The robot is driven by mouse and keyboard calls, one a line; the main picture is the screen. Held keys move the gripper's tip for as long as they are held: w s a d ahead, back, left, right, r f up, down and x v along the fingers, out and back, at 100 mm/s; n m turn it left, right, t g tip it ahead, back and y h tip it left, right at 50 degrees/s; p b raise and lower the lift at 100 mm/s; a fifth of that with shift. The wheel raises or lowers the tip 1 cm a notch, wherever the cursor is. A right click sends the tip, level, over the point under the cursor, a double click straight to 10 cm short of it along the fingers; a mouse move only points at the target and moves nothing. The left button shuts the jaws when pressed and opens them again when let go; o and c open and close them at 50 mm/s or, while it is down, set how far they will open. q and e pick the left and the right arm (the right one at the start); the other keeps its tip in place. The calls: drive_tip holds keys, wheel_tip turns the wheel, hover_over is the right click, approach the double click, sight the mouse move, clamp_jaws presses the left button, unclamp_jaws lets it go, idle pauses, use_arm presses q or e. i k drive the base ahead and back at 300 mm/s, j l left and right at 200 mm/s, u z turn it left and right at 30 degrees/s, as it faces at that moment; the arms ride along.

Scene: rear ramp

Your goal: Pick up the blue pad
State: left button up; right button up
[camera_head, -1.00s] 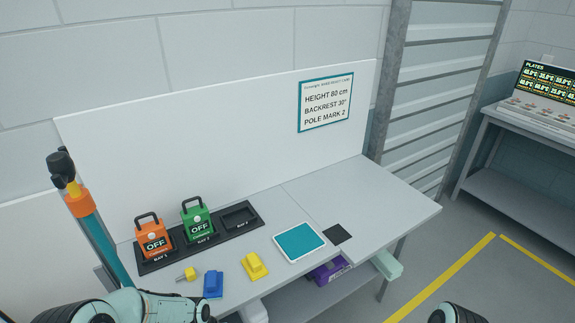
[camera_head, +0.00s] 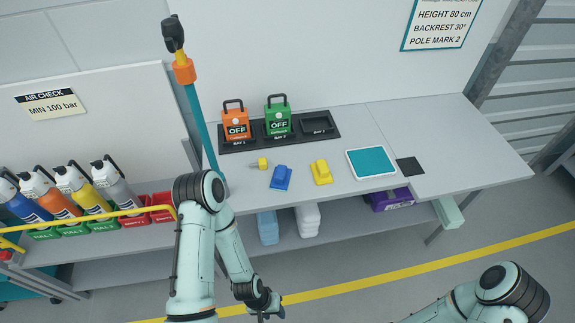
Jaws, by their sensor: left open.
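A smaller, darker blue block (camera_head: 281,177) lies on the tabletop beside a yellow one (camera_head: 321,172). My left gripper (camera_head: 264,310) is low in the picture, in front of and below the shelf, apart from the pad. It is open, with nothing seen between its fingers. My right arm shows at the lower right, but its gripper is out of view.
Cylinders (camera_head: 67,200) stand behind a yellow rail at left. An upright teal pole (camera_head: 200,130) stands near the table's left end. Orange and green OFF units (camera_head: 277,122), a teal-faced tablet (camera_head: 371,162) and a purple item (camera_head: 391,199) sit further along. The floor in front is clear.

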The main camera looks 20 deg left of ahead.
sight(282, 175)
drive_tip(key=i+l, duration=0.15)
drive_tip(key=l, duration=0.15)
drive_tip(key=i+l, duration=0.1)
drive_tip(key=l, duration=0.2)
drive_tip(key=i+l+u, duration=0.1)
drive_tip(key=l+u, duration=0.1)
drive_tip(key=u, duration=0.3)
drive_tip(key=l+u, duration=0.1)
drive_tip(key=u, duration=0.25)
drive_tip(key=l+u, duration=0.1)
drive_tip(key=u, duration=0.3)
drive_tip(key=l+u, duration=0.1)
drive_tip(key=u, duration=0.25)
